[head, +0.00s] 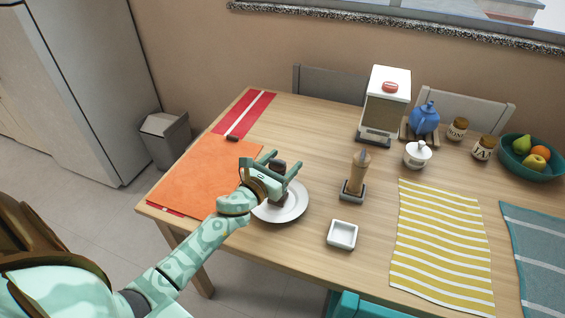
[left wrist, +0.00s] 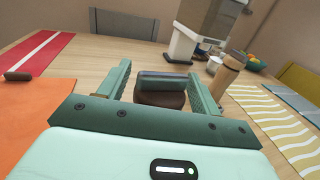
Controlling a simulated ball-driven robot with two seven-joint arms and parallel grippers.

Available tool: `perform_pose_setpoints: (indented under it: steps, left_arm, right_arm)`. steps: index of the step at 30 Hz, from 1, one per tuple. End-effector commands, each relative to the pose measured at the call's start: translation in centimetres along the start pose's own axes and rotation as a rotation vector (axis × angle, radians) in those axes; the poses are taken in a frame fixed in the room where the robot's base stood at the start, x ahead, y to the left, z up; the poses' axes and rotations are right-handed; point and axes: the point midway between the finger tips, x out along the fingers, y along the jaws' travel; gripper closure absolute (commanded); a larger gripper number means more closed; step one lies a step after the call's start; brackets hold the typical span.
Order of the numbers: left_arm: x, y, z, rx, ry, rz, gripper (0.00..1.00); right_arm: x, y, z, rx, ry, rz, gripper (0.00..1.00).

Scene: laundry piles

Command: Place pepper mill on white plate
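A dark brown pepper mill (head: 278,201) with a darker top is at the white plate (head: 296,208), and appears to stand on it. My left gripper (head: 269,164) is over the plate with its fingers spread wide on either side of the mill, hiding its middle. In the left wrist view the mill (left wrist: 160,98) lies between the two fingers (left wrist: 161,80), and its lower end is hidden. A lighter wooden mill (head: 356,173) stands in a dark holder to the right of the plate. My right gripper is not in view.
A small white square dish (head: 342,235) sits right of the plate. An orange placemat (head: 205,177) lies left. A dispenser (head: 386,105), blue teapot (head: 424,118), jars and fruit bowl (head: 532,158) stand farther back. A yellow striped cloth (head: 440,245) lies right.

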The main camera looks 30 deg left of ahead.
Motion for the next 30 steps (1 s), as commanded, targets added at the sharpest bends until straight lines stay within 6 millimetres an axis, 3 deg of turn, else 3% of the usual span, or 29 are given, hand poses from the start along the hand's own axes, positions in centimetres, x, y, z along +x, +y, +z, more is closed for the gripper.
perform_pose_setpoints:
  steps: [9, 14, 22, 30]
  left_arm:
    - [0.0, 0.0, 0.7, -0.001, -0.002, 0.0, 0.36]
    - [-3.0, 0.0, 0.3, -0.001, 0.002, -0.001, 0.36]
    - [-9.2, 0.0, 0.2, -0.001, 0.002, 0.001, 0.36]
    - [-11.9, 0.0, 0.3, -0.001, -0.001, 0.0, 0.36]
  right_arm:
    - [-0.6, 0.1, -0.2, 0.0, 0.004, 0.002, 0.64]
    - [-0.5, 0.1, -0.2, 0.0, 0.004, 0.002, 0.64]
    - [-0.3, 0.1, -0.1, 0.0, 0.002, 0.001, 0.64]
    - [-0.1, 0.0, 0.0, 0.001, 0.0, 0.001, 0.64]
